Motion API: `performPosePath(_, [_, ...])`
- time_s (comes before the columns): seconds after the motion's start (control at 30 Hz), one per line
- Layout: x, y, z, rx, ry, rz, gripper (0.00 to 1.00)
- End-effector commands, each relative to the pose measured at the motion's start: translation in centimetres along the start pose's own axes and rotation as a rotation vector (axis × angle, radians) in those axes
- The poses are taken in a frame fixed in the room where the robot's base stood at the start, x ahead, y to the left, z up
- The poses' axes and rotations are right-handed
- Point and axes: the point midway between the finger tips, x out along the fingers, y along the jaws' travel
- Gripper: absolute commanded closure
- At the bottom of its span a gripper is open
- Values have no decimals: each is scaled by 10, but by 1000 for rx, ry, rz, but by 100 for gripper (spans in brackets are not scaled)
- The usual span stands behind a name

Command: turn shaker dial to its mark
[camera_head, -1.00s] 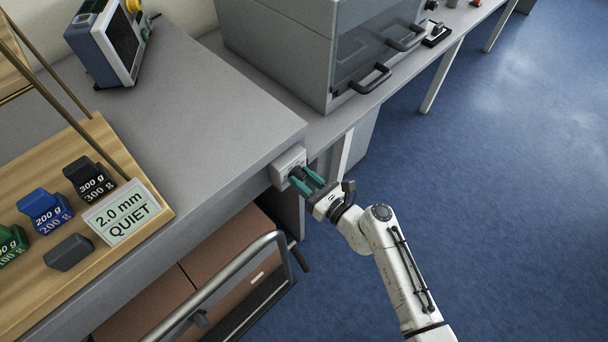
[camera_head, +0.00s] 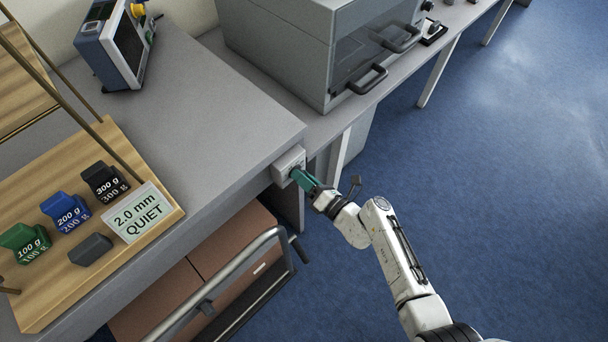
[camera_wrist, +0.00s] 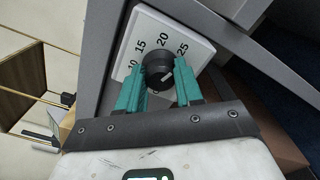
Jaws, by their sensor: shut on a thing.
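The shaker dial (camera_wrist: 158,68) is a round black knob on a pale plate (camera_wrist: 193,38) marked 10, 15, 20 and 25 in the wrist view. A light line on the knob's face points up and to the right, roughly between 20 and 25. In the head view the plate (camera_head: 287,163) sits on the bench's front edge at its corner. My gripper (camera_wrist: 160,80) is shut on the dial, one teal finger on each side. It also shows in the head view (camera_head: 303,179), where the fingers largely hide the knob.
A wooden tray (camera_head: 62,292) with coloured weights and a "2.0 mm QUIET" card (camera_head: 137,212) lies on the bench at left. A metal rail (camera_head: 235,272) runs below the bench near my gripper. A grey cabinet (camera_head: 285,50) stands behind. Blue floor at right is clear.

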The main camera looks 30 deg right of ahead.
Motion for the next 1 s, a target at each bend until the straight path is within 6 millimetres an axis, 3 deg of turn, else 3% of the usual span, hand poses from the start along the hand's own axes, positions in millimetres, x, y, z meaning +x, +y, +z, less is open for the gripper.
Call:
performPosePath(0.7, [-2,-2,-3,76,3,-6,95])
performPosePath(0.73, [-2,-2,-3,76,3,-6,63])
performPosePath(1.0, [-1,-1,-1,74,2,-3,39])
